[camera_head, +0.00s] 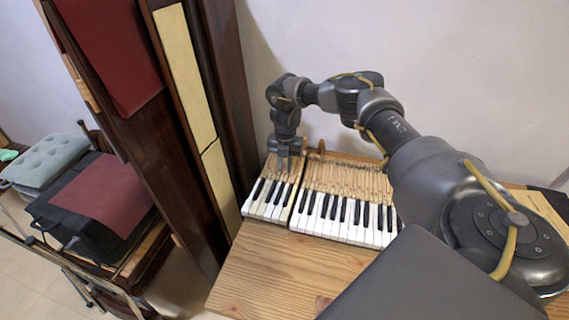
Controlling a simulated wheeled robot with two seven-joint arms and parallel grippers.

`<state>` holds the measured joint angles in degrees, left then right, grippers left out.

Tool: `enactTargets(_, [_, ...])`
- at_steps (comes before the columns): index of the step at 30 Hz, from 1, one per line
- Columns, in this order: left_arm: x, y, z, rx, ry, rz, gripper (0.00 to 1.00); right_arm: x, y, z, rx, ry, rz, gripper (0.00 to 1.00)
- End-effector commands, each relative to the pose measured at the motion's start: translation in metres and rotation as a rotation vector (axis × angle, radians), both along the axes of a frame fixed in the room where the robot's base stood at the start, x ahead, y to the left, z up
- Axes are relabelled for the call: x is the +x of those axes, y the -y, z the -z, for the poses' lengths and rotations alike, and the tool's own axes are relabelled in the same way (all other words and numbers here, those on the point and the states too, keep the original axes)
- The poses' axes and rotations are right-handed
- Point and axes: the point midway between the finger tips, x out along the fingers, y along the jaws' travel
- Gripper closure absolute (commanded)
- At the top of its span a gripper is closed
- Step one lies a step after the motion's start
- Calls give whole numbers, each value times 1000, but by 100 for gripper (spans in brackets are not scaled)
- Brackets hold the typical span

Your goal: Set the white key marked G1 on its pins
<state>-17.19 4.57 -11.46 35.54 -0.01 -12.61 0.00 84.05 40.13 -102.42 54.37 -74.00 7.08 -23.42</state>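A row of white and black piano keys lies on the wooden table in two groups, a short left group (265,201) and a longer right group (345,219). A narrow dark gap runs between the groups. Any marking G1 is too small to read, so I cannot tell which white key it is. My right gripper (283,163) points down over the wooden rear part of the left group. Its fingertips are small and partly blend with the wood, so I cannot tell what is between them. My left gripper is not in view.
The bare wooden tabletop (290,268) is free in front of the keys. A tall dark wooden case (150,110) stands close at the left. A padded stool (48,158) and a dark red cloth (103,188) are farther left. A pale wall is behind.

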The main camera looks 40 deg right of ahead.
Motion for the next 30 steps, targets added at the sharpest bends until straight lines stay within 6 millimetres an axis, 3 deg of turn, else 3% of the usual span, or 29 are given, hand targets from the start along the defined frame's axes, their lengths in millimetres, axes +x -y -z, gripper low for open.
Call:
enactTargets(18, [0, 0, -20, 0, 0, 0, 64, 0, 0, -22, 1, 1, 0, 83])
enactTargets(27, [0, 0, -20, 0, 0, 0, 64, 0, 0, -22, 0, 0, 0, 83])
enactTargets(30, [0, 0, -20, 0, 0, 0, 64, 0, 0, -22, 0, 0, 0, 70])
